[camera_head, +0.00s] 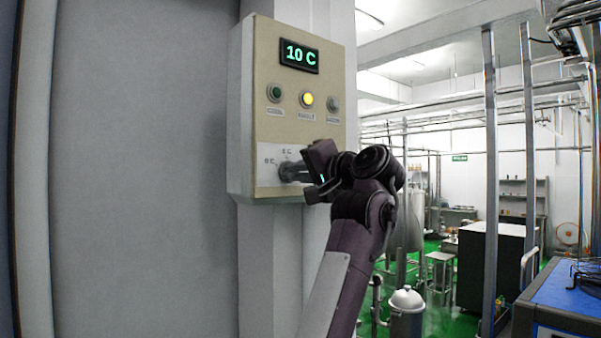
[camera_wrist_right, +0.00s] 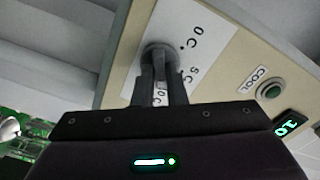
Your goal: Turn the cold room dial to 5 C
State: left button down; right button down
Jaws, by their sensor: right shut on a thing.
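The cold room control box (camera_head: 261,90) is a beige panel on a pale pillar, and its display (camera_head: 299,55) reads 10 C in green. The dial (camera_wrist_right: 157,53) sits on a white scale plate low on the panel, with 0 C and 5 C marks and a partly covered 10 C mark. My right gripper (camera_head: 291,172) reaches the dial from the right. In the right wrist view its two fingers (camera_wrist_right: 161,80) are shut on the dial, which they partly hide. My left gripper is not in view.
Above the dial are a green button (camera_head: 274,93), a lit yellow lamp (camera_head: 307,100) and a grey button (camera_head: 333,104). A large grey door or wall panel (camera_head: 125,170) fills the left. A blue machine (camera_head: 570,300) stands at the lower right.

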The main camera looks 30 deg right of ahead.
jog(key=shift+f+n+b, duration=0.2)
jog(key=shift+n+b, duration=0.3)
jog(key=shift+b, duration=0.3)
jog(key=n+b, duration=0.6)
jog(key=n, duration=0.1)
jog(key=shift+b, duration=0.4)
jog(key=shift+r+n+b, duration=0.15)
jog(key=shift+n+b, duration=0.7)
jog(key=shift+n, duration=0.95)
jog(key=c, duration=1.5)
grip_release()
jog(key=shift+o, duration=0.2)
